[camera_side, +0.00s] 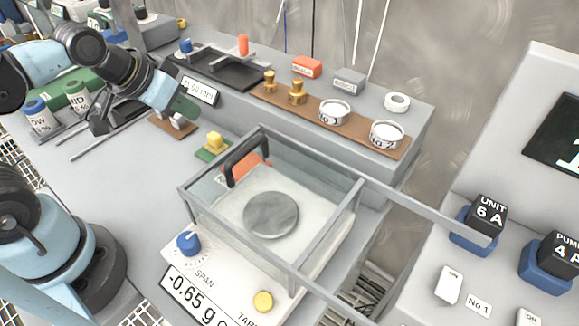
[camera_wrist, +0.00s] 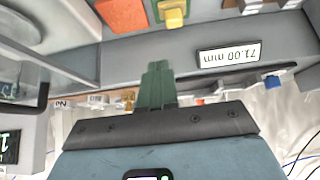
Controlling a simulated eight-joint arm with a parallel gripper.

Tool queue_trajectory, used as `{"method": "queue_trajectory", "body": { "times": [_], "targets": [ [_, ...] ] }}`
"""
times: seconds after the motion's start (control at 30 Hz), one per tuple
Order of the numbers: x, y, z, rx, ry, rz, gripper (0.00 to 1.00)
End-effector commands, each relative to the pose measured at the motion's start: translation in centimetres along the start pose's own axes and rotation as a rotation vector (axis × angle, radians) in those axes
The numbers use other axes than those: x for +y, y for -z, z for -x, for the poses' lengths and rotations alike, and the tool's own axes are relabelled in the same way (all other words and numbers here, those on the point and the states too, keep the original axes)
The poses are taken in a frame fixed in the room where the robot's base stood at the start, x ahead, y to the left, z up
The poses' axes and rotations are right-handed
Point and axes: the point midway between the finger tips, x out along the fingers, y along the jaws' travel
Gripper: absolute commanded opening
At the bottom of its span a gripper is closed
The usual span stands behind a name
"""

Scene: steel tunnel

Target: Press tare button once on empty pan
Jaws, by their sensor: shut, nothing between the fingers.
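The balance (camera_side: 225,268) stands at front centre in the side view, its display reading about -0.65 g. Its round grey pan (camera_side: 270,215) is empty inside the glass enclosure (camera_side: 330,205). The round yellow tare button (camera_side: 263,301) is on the front panel, right of the display, with its label partly cut off. My gripper (camera_side: 190,112) is above the bench, behind and left of the balance, far from the button. Its green fingers are together and empty in the wrist view (camera_wrist: 157,72). The tare button does not show in the wrist view.
A blue SPAN knob (camera_side: 188,243) sits left of the tare button. An orange block (camera_side: 248,165) and a yellow block on a green base (camera_side: 215,142) are near the enclosure. A 71.00 mm display (camera_wrist: 228,55) and brown shelf (camera_side: 365,136) with weights line the back.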

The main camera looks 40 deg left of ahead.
Motion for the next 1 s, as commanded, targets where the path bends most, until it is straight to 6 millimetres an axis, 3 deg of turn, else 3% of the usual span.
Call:
{"method": "queue_trajectory", "body": {
  "times": [0.17, 0.6, 1.0],
  "targets": [
    [0.0, 1.5, 2.1, 0.0, 0.0, -0.002, 0.0],
    [0.2, 7.0, 9.9, -0.001, -0.003, -0.007, 0.0],
    [11.3, 4.9, 10.7, -0.13, -0.265, -0.529, 0.0]
  ]
}}
